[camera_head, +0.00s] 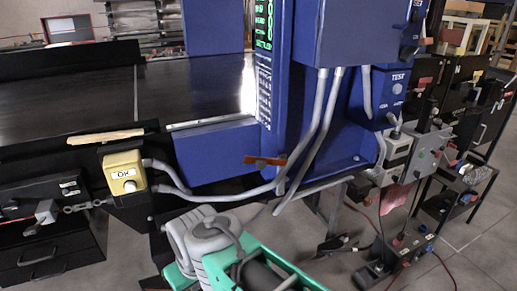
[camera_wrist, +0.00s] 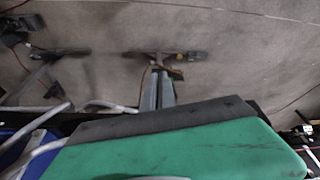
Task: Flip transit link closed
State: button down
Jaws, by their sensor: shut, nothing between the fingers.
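A small orange-red bar (camera_head: 265,160) with a dark end sits at the lower front of the blue detector housing (camera_head: 215,155). I cannot tell whether it is the transit link. A short metal link (camera_head: 88,204) lies at the left, below the conveyor edge. Its state is too small to read. In the head view I cannot make out the fingertips.
A yellow OK button box (camera_head: 124,171) hangs at the conveyor (camera_head: 70,105) edge. Grey hoses (camera_head: 318,130) loop down in front of the blue housing. A cluttered dark rack (camera_head: 455,120) stands at right. Grey floor (camera_head: 465,240) with red cables shows below.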

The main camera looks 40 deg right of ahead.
jog(key=w+d+r+m+t+y+p, duration=0.1)
jog(key=w+d+r+m+t+p, duration=0.1)
jog(key=w+d+r, duration=0.45)
jog(key=w+d+r+m+t+p, duration=0.25)
jog(key=d+r, duration=0.55)
jog(key=d, duration=0.4)
jog(key=s+d+r+m+t+p, duration=0.1)
jog(key=s+d+r+t, duration=0.1)
jog(key=s+d+r, duration=0.2)
jog(key=s+d+r+m+t+p, duration=0.1)
jog(key=s+d+r, duration=0.4)
jog(key=d, duration=0.5)
jog(key=shift+d+r+t, duration=0.3)
jog(key=shift+r+t, duration=0.2)
jog(key=shift+t, duration=0.05)
jog(key=shift+s, duration=0.1)
